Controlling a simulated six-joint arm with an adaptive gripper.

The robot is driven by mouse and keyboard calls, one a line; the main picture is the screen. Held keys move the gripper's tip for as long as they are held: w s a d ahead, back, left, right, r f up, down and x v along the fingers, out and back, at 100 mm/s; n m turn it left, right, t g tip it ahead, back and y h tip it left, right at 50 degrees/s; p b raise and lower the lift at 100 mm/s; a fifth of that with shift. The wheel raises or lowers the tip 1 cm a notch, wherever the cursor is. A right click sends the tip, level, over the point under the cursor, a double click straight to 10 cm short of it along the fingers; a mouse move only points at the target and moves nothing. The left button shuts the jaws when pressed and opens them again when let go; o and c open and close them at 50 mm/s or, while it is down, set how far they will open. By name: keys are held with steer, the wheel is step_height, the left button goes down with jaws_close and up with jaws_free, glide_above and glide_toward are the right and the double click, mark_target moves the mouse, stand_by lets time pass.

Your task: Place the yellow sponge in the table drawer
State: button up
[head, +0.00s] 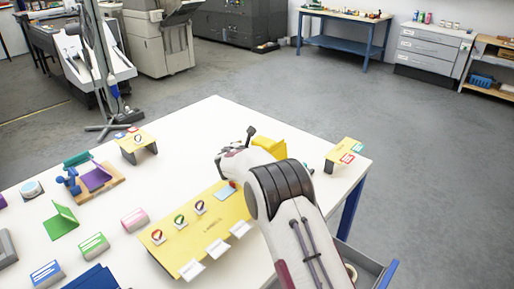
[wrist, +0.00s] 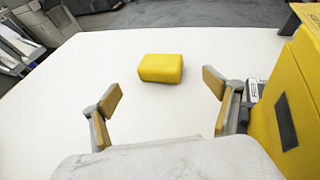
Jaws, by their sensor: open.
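The yellow sponge (wrist: 161,68) lies flat on the white table in the wrist view, ahead of my gripper (wrist: 163,92). My gripper is open, with one tan-padded finger on each side of the sponge's line and nothing between them. The sponge looks apart from both fingers. In the head view my arm hides most of this spot; a yellow shape (head: 270,147) shows behind the arm, and I cannot tell whether it is the sponge. The table drawer (head: 362,268) is pulled out at the lower right, with a blue front; my arm partly covers it.
A yellow block-like thing (wrist: 292,95) with a dark patch stands close to the right of my gripper. A yellow label board (head: 200,232) lies left of my arm.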

steer(key=shift+o, duration=0.5)
steer(key=shift+r, duration=0.15)
steer(key=shift+n+y, duration=0.3)
steer(key=r, duration=0.5)
steer(key=shift+w+d, duration=0.1)
steer(key=shift+d, duration=0.25)
glide_toward(263, 142)
steer(key=shift+x, duration=1)
steer(key=shift+f, duration=0.1)
steer(key=shift+w+d, duration=0.1)
steer(key=shift+x, duration=1.15)
steer(key=shift+w+f, duration=0.1)
